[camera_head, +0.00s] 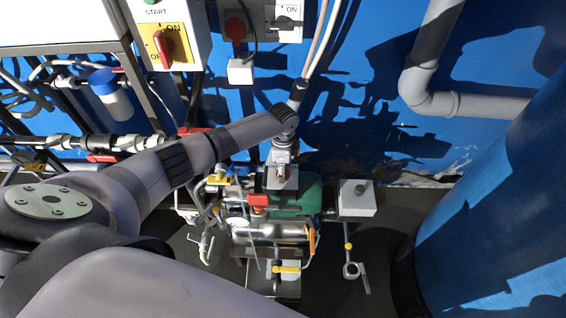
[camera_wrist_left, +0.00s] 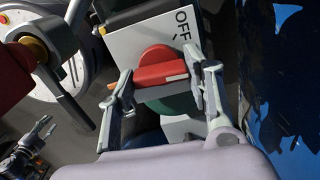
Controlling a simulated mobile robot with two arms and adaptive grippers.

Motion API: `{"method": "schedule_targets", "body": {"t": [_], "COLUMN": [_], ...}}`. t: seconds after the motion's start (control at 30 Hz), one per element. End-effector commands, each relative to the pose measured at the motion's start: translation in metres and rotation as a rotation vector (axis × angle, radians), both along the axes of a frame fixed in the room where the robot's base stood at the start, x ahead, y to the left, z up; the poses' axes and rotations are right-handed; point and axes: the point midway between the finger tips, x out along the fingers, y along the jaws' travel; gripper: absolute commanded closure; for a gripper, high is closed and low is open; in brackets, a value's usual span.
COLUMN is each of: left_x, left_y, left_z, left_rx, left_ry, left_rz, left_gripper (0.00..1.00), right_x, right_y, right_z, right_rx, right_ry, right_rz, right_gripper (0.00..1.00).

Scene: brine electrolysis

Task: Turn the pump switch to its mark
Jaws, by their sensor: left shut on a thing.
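The pump switch (camera_wrist_left: 160,66) is a red knob with a pale stripe, on a light grey box (camera_wrist_left: 135,42) with the printed word OFF. In the left wrist view my left gripper (camera_wrist_left: 160,84) has one finger on each side of the knob and is shut on it. In the head view the switch box (camera_head: 268,182) sits on top of the green pump (camera_head: 300,198), and my left gripper (camera_head: 281,163) comes down on it from above. The gripper hides most of the knob there. My right gripper is not in view.
Pipes and valves with red handles (camera_head: 104,157) run at the left. A yellow switch panel (camera_head: 154,42) hangs above. A grey pipe (camera_head: 425,70) and a large blue tank (camera_head: 500,210) stand at the right. A grey box (camera_head: 357,199) adjoins the pump.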

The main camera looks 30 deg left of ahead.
Motion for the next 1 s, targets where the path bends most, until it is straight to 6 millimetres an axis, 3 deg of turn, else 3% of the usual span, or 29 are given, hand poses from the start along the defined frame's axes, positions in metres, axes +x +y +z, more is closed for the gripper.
{"method": "schedule_targets", "body": {"t": [0.5,1.0], "left_x": [-0.001,0.0], "left_y": [-0.001,0.0], "left_z": [0.003,0.001], "left_rx": [0.0,0.002], "left_ry": [0.003,0.001], "left_rz": [0.487,0.816], "left_gripper": [0.81,0.81], "right_x": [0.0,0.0], "right_y": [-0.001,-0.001], "right_z": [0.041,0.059], "right_rx": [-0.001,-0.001], "right_ry": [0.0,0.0], "right_rz": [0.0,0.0], "right_gripper": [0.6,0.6]}}
